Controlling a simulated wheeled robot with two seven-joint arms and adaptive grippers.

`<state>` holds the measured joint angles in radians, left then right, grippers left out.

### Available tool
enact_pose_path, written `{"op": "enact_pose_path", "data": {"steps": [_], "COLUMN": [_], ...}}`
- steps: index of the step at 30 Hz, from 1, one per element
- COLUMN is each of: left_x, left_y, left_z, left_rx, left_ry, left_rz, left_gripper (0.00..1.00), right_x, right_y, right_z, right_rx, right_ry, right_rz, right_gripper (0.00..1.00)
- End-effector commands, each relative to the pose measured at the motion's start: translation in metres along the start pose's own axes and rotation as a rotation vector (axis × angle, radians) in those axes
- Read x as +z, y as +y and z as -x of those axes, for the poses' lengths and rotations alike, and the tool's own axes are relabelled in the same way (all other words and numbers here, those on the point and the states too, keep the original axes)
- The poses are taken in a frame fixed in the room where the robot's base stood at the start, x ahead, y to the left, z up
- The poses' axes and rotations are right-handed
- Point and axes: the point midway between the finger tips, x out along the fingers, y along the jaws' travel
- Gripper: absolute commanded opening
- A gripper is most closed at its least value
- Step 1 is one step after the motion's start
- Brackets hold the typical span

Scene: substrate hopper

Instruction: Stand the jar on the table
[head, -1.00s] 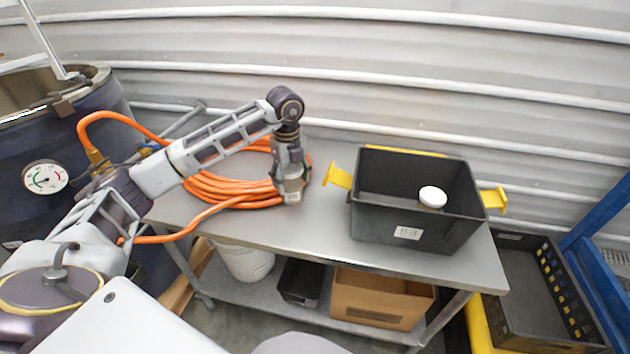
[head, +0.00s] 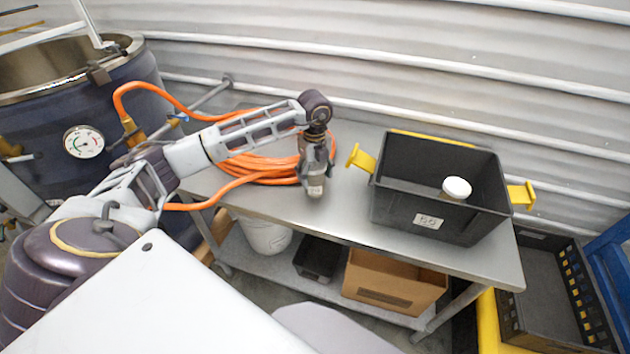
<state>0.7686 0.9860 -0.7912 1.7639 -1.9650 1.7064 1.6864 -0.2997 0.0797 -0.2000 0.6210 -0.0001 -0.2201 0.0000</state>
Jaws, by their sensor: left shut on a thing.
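My left gripper (head: 315,168) points down over the steel table (head: 345,212), left of the black crate. It is shut on a small greyish jar (head: 315,188) with a pale label, held upright in front of the orange hose coil. The gripper hides the jar's upper part. I cannot tell whether the jar's base touches the tabletop. Another jar with a white lid (head: 457,187) stands inside the black crate (head: 395,208). My right gripper is out of view.
The orange hose (head: 240,178) lies coiled beside the gripper and runs to a dark drum (head: 45,120) with a gauge. Bare tabletop shows between jar and crate. A cardboard box (head: 395,283) and a white bucket (head: 262,235) sit on the lower shelf.

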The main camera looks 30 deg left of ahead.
Motion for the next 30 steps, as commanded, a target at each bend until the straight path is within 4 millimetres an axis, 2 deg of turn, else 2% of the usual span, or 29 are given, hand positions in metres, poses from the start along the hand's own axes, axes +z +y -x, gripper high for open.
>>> {"op": "enact_pose_path", "data": {"steps": [8, 19, 28, 29, 30], "left_x": [0.0, 0.0, -0.001, -0.001, -0.001], "left_y": [0.0, 0.0, 0.001, 0.001, 0.001], "left_z": [-0.001, -0.032, -0.039, -0.04, -0.04], "left_rx": [-0.001, 0.0, 0.001, 0.003, 0.003], "left_ry": [0.0, 0.0, 0.001, 0.002, 0.002], "left_rz": [0.0, 0.001, -0.001, -0.001, -0.001], "left_gripper": [0.27, 0.27, 0.27, 0.66, 0.71], "right_x": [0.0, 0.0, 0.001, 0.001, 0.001], "right_y": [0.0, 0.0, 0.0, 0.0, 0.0], "right_z": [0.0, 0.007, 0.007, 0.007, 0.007], "right_rx": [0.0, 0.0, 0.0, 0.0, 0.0], "right_ry": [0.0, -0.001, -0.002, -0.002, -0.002], "right_rz": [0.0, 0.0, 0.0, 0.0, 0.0], "right_gripper": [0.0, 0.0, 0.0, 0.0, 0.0]}}
